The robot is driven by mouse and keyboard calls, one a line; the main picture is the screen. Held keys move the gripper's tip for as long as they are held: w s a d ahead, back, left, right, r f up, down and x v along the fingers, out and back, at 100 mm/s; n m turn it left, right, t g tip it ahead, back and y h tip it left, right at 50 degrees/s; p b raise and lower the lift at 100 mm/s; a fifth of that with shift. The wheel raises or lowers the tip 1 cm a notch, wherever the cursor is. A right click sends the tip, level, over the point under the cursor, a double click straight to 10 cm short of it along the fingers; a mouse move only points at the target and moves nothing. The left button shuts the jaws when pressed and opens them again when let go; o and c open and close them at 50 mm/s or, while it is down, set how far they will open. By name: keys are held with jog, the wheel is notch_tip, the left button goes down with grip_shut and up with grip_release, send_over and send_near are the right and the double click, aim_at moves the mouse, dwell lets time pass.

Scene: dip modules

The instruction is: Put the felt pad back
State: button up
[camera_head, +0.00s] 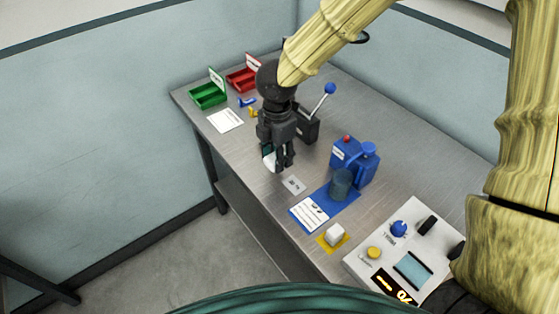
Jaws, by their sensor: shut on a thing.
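My gripper (280,167) is over the left part of the steel workbench, pointing down. It is shut on a small white and teal piece (268,160), mostly hidden by the fingers. This may be the felt pad, but I cannot tell for sure. A small grey labelled patch (294,185) lies on the bench just right of and in front of the fingertips. I cannot tell the exact height of the gripper above the bench.
Green bin (208,96), red bin (243,80) and white card (225,120) are at the back left. A blue-knobbed lever (308,125) stands behind the gripper. Blue device (354,160), dark cylinder (341,183), white block (335,232) and control panel (372,262) are to the right.

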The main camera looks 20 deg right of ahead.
jog(key=f, duration=0.3)
jog(key=shift+w+d+p, duration=0.1)
jog(key=shift+d+p, duration=0.25)
jog(key=shift+a+f, duration=0.1)
jog(key=shift+f, duration=0.2)
jog(key=shift+f, duration=0.1)
jog(key=o, duration=0.8)
jog(key=shift+c, duration=0.2)
notch_tip(320, 180, up, 12)
jog(key=shift+r+b, duration=0.1)
jog(key=shift+b, duration=0.25)
